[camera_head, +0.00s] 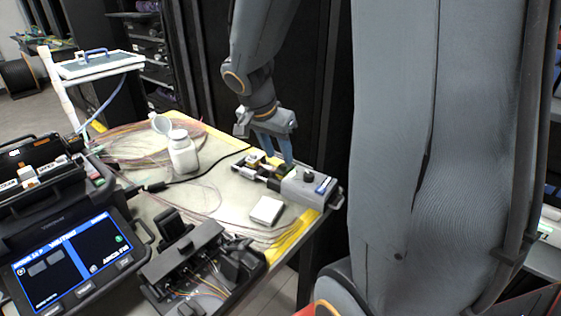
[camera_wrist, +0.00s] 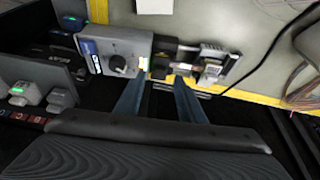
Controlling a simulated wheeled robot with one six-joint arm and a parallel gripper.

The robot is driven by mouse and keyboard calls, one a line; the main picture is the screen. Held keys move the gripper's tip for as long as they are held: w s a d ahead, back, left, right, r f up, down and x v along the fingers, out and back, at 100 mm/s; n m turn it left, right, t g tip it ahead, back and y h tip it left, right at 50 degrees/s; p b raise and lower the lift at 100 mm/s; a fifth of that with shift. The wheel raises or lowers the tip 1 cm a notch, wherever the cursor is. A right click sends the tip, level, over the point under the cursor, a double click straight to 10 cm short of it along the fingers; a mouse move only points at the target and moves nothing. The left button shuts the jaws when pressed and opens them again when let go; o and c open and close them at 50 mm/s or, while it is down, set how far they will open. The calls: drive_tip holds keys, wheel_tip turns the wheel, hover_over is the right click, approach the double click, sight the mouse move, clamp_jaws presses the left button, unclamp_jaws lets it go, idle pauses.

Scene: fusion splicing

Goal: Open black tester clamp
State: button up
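The grey tester box (camera_head: 308,188) with a black knob stands at the right end of the table. It also shows in the wrist view (camera_wrist: 112,50), label side left. The black clamp parts (camera_head: 262,164) sit at the tester's left side in the head view; in the wrist view they show beside the box (camera_wrist: 165,50), partly dark. My gripper (camera_head: 286,163) reaches down over this joint from behind. In the wrist view my gripper (camera_wrist: 157,82) has its two blue-grey fingers apart with nothing clearly between them. The tips are near the clamp's edge; I cannot tell whether they touch.
A white bottle (camera_head: 183,155) and loose fibres lie left of the tester. A small white box (camera_head: 266,210) sits in front of it. The splicer with a lit screen (camera_head: 70,262) fills the front left. A black cable runs towards the tester. Yellow tape marks the table edge.

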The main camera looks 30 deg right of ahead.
sight(282, 165)
drive_tip(key=shift+x, duration=1.85)
clamp_jaws()
